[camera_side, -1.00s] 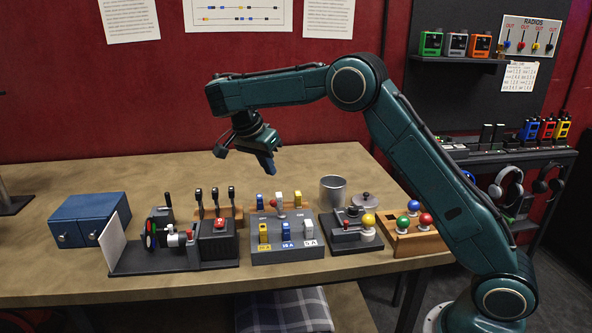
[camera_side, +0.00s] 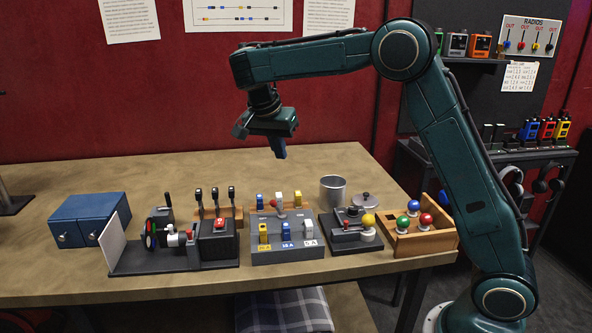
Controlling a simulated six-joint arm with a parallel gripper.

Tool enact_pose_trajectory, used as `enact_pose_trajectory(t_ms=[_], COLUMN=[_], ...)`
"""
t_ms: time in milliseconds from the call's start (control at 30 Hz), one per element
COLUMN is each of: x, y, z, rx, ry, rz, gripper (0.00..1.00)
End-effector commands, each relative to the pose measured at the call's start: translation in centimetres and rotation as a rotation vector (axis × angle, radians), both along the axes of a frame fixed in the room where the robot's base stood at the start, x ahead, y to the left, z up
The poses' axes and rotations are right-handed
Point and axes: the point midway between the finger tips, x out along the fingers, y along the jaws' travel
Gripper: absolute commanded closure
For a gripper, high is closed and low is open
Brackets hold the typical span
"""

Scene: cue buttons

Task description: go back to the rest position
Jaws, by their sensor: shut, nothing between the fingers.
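My gripper (camera_side: 279,153) hangs from my dark green arm, fingers pointing down, shut and empty. It is in the air above the table, clear of everything. Below it and nearer the camera stands a grey box with coloured switches (camera_side: 287,248). To its left is a dark unit with a red button (camera_side: 220,223) and several black levers (camera_side: 215,194). To its right are a dark base with a yellow ball knob (camera_side: 368,220) and a wooden box (camera_side: 428,243) with green, red and blue balls.
A metal cup (camera_side: 332,189) stands behind the dark base. A blue cabinet (camera_side: 88,219) stands at the left, beside a white panel (camera_side: 114,242). The back of the wooden table (camera_side: 170,172) is clear. Shelves with headphones (camera_side: 512,180) are at the right.

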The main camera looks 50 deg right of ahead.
Motion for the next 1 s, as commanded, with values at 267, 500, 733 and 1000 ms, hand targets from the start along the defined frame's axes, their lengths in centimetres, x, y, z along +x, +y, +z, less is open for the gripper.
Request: enact_pose_trajectory(t_ms=[267,500,733,1000], x=[-4.4,-8.7,-13.2,-18.6], y=[-0.2,0.2,0.9,2.3], z=[3.8,5.8,6.7,6.6], rx=[0.018,0.028,0.032,0.027], ry=[-0.011,-0.022,-0.036,-0.062], rz=[0.228,0.427,0.617,0.838], gripper=[1.00,1.00,1.00,1.00])
